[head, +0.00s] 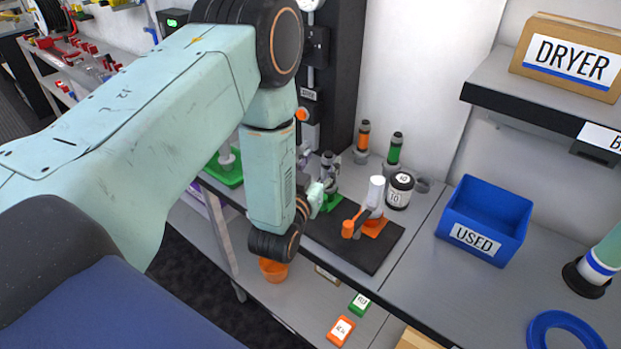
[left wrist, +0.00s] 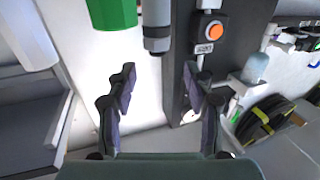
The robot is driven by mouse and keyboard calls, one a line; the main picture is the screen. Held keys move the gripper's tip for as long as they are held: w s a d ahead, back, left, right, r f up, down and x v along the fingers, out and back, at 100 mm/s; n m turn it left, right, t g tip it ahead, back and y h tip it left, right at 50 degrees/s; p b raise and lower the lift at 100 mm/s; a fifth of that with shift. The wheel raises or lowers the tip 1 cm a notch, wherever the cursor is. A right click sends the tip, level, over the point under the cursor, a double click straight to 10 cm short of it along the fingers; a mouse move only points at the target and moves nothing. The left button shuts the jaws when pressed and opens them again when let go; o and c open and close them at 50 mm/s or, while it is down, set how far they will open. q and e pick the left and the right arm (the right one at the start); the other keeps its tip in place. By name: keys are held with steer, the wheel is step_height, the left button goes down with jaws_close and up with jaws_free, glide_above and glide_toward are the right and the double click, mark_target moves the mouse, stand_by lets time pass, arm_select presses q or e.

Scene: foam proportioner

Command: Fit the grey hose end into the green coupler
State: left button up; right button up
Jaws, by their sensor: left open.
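A green faceted part (left wrist: 112,12), probably the green coupler, is cut off by the top of the left wrist view. A grey cylindrical part with a dark collar (left wrist: 156,25) is beside it and looks like the grey hose end; I cannot tell whether they touch. In the head view, green shows low beside my wrist (head: 330,203), on the dark mat, partly hidden. My left gripper (head: 318,163) is small there, near the mat's left end. In the left wrist view its fingers (left wrist: 158,85) are apart with nothing between them. My right gripper is not seen.
On the dark mat (head: 375,258) stands an orange fixture (head: 375,226) with a white cylinder (head: 376,190). Behind are a black-and-white jar (head: 400,188) and orange (head: 363,136) and green (head: 395,149) upright pieces. A blue USED bin (head: 487,215) stands right. A dark panel (head: 338,75) rises behind.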

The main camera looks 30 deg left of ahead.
arm_select(q)
steer(key=s+d+f+g+h, duration=0.1)
steer(key=s+d+f+g, duration=0.1)
steer(key=s+f+g, duration=0.5)
steer(key=s+d+f+g+h, duration=0.1)
steer(key=s+d+f+g, duration=0.15)
steer(key=s+f, duration=0.85)
steer(key=s+d+f+m+g, duration=0.1)
steer(key=s+g, duration=0.7)
steer(key=s, duration=1.1)
steer(key=shift+s+d+f+h, duration=0.3)
steer(key=shift+f+h, duration=0.1)
steer(key=shift+f, duration=0.45)
steer(key=shift+w, duration=0.1)
step_height(320, 180, down, 12)
steer(key=b, duration=1.2)
steer(key=shift+b, duration=0.3)
